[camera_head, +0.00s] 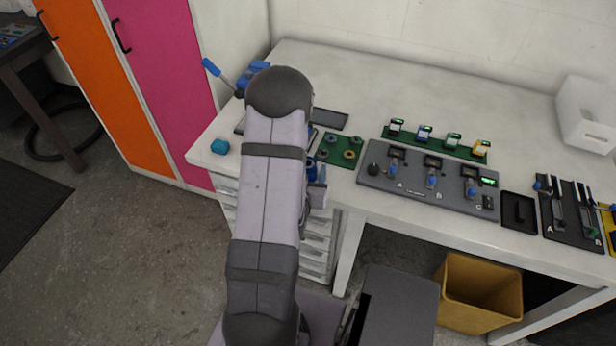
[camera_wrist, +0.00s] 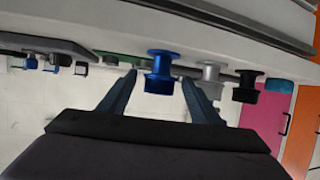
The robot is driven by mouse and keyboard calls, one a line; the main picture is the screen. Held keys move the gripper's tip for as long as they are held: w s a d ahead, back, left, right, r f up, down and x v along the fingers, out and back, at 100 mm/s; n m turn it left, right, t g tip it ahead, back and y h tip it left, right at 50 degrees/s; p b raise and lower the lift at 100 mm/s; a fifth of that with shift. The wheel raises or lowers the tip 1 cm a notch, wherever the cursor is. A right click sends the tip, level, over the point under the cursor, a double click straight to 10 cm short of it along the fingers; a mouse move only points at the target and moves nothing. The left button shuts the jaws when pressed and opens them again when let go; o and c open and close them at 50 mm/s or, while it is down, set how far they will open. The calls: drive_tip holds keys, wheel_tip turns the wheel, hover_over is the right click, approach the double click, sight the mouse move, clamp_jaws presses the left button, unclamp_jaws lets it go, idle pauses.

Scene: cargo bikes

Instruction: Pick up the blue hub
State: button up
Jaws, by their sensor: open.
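The blue hub (camera_wrist: 160,72) is a flanged spool shape in the wrist view, at the front edge of the white table. My gripper (camera_wrist: 159,80) is open, with one dark finger on each side of the hub. There is a gap between each finger and the hub, and I see no contact. In the head view a blue piece (camera_head: 311,171) shows just right of my arm; I cannot tell if it is the hub. My arm hides most of the gripper there.
A silver hub (camera_wrist: 209,82) and a black hub (camera_wrist: 246,88) stand in a row beside the blue one, close to the right finger. A teal block (camera_head: 220,147) sits at the table's left corner. A green board (camera_head: 338,160) and a grey panel (camera_head: 408,190) lie to the right.

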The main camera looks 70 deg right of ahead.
drive_tip(key=d+f+b, duration=0.1)
drive_tip(key=b, duration=0.2)
drive_tip(key=shift+w+d, duration=0.15)
drive_tip(key=shift+d, duration=0.05)
drive_tip(key=shift+d+b, duration=0.3)
drive_tip(key=shift+b, duration=0.5)
drive_tip(key=shift+r, duration=0.1)
drive_tip(key=c, duration=1.1)
